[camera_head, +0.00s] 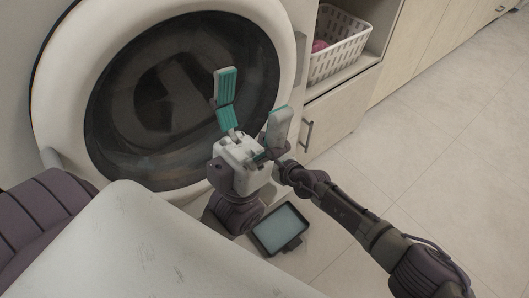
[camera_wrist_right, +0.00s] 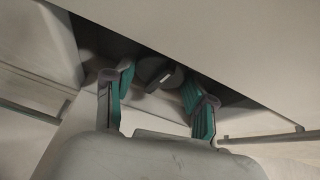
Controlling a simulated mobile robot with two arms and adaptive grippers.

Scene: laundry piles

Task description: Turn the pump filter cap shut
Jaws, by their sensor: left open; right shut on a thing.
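The pump filter cap (camera_wrist_right: 156,72) is a dark round knob with a raised grip bar, set in a dark recess under a pale panel in the right wrist view. My right gripper (camera_wrist_right: 158,82) has its teal fingers on either side of the cap and is shut on it. The exact finger contact is hard to see. In the head view the cap and the right fingertips are hidden behind my left gripper. My left gripper (camera_head: 253,92) is open and empty, fingers upward, in front of the washing machine's round door (camera_head: 180,95).
A shallow dark-rimmed tray (camera_head: 291,245) with a pale blue inside lies on the floor below the grippers. A white basket (camera_head: 337,58) with a pink item stands on a shelf beside the machine. Cabinets run along the back right. The floor at right is clear.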

